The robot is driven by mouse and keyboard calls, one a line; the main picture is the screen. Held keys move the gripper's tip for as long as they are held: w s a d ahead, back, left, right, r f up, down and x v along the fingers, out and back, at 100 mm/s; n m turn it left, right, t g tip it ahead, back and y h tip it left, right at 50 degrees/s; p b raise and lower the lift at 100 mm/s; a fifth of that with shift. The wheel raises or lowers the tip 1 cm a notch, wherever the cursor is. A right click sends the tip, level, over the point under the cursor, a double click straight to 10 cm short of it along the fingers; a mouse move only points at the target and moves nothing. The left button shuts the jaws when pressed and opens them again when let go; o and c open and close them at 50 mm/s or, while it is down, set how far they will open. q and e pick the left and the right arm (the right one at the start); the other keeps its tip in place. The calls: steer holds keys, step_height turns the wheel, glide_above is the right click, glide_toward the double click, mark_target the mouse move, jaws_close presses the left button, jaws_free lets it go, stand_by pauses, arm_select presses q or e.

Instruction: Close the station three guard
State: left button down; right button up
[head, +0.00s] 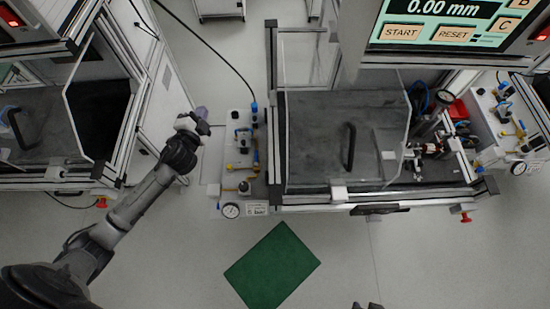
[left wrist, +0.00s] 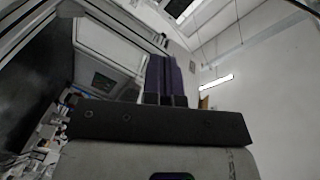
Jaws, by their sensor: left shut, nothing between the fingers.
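The middle station has a clear guard panel (head: 315,130) with a dark upright bar handle (head: 350,148). The panel lies over the left and middle of the dark bed, and the fixture (head: 432,147) at the right shows beyond its edge. A second station at the left also has a clear panel and a dark handle (head: 17,128). I read no station number. My left gripper (head: 202,113) is left of the middle station, apart from both handles. Its purple fingers also show in the left wrist view (left wrist: 165,78), shut together and empty. My right gripper is not clearly seen.
A side panel with valves and a gauge (head: 230,210) stands between my left gripper and the middle station. A screen (head: 440,20) with START and RESET hangs at the top right. A green mat (head: 272,266) lies on clear floor in front.

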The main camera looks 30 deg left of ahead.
arm_select(q)
steer(key=s+d+f+m+g+h, duration=0.2)
steer(key=s+d+m+g+h, duration=0.2)
steer(key=d+m+h, duration=0.45)
steer(key=s+d+f+m+g+h, duration=0.1)
steer(key=s+d+m+g+h, duration=0.4)
steer(key=m+h, duration=0.7)
steer(key=w+d+p, duration=0.1)
steer(key=w+d, duration=0.2)
steer(key=d, duration=0.3)
steer(key=w+d+t+p, duration=0.1)
steer(key=w+d, duration=0.3)
steer(key=d, duration=0.3)
steer(key=shift+w+p, duration=0.3)
steer(key=shift+p, duration=0.1)
